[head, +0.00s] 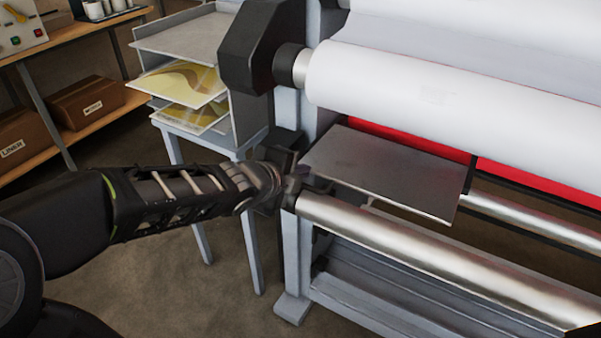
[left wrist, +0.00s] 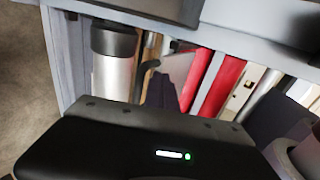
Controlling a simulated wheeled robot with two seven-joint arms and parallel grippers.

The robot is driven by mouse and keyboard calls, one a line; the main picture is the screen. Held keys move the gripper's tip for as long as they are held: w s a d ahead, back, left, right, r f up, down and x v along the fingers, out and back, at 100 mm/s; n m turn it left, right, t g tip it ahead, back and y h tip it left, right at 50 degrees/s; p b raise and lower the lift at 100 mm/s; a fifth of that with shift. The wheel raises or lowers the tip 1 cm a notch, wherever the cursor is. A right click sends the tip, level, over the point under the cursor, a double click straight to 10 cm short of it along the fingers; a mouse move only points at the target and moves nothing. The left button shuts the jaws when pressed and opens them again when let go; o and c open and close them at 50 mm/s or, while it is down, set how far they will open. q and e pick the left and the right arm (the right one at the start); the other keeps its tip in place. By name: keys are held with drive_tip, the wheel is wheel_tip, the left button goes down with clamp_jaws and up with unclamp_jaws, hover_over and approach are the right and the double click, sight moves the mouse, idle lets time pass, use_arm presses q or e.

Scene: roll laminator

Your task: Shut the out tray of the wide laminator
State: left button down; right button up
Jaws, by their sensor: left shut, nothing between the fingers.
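The wide laminator's out tray (head: 385,172) is a flat grey metal panel in the head view. It sticks out toward me, nearly level, below the big white roll and above the front steel roller. My left gripper (head: 312,184) is at the tray's left end, by the laminator's side frame. Its fingers are shut with nothing held. I cannot tell whether they touch the tray's edge. In the left wrist view dark fingers (left wrist: 162,92) show past the black gripper body, pointing at the machine. My right gripper is not in view.
The white roll (head: 430,85) spans the laminator above the tray. The steel roller (head: 430,245) runs below it. A side stand with shelves of printed sheets (head: 180,80) is left of the machine. A wooden shelf with boxes (head: 85,100) is farther left. Open floor lies in front.

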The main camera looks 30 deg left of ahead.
sight(332, 142)
use_arm(q)
drive_tip(key=w+b, duration=0.2)
drive_tip(key=w, duration=0.1)
drive_tip(key=w+b, duration=0.1)
drive_tip(key=w, duration=0.1)
drive_tip(key=shift+d+f, duration=0.2)
drive_tip(key=shift+f, duration=0.05)
drive_tip(key=w, duration=0.4)
drive_tip(key=w+b, duration=0.1)
drive_tip(key=w, duration=0.2)
drive_tip(key=shift+w+d+r, duration=0.15)
drive_tip(key=shift+w+d, duration=0.05)
drive_tip(key=shift+w, duration=0.15)
drive_tip(key=shift+r, duration=0.15)
drive_tip(key=shift+r, duration=0.1)
